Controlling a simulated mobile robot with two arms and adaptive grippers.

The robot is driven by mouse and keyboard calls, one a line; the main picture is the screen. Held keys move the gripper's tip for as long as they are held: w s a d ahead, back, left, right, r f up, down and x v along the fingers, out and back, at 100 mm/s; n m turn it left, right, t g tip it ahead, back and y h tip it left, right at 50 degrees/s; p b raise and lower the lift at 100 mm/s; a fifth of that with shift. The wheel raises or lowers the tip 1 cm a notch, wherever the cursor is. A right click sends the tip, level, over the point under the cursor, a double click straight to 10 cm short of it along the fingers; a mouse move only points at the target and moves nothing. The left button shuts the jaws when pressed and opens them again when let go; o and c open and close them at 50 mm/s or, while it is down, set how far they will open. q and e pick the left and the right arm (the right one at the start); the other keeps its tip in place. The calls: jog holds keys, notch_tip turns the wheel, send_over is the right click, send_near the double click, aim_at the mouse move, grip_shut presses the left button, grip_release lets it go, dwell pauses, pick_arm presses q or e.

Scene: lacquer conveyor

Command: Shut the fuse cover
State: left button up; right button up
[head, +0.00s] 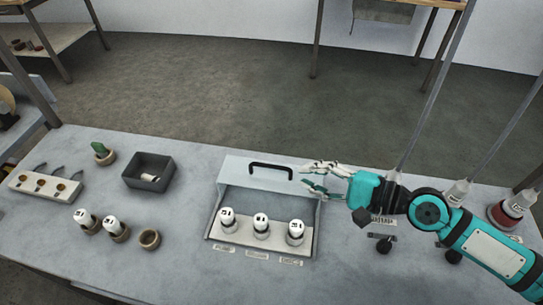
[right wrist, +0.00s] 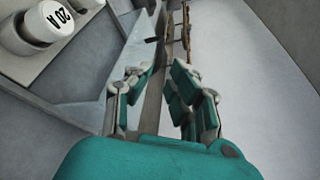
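The fuse cover (head: 238,171) is a pale grey panel with a black handle (head: 271,169). It stands raised at the back of the fuse box (head: 210,233), so the box is open. Three white fuses with black markings, such as the middle fuse (head: 261,222), stand upright in the box; one fuse (right wrist: 47,27) shows in the right wrist view. My right gripper (head: 306,176) is at the cover's right end, its fingers apart. In the right wrist view the fingers (right wrist: 160,75) lie either side of a grey edge, with gaps visible. Contact is unclear. My left gripper is out of view.
Left of the box are a dark grey bin (head: 149,183), two white fuses in round holders, an empty ring holder (head: 149,239), a small cactus pot (head: 103,154) and a socket strip (head: 20,184). Thin poles and a red-and-white jar (head: 508,212) stand at the right.

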aim_at(277, 168)
jog(key=p+x, duration=0.2)
jog(key=x, duration=0.8)
jog(key=shift+s+p, duration=0.1)
jog(key=shift+p, duration=0.2)
grip_shut()
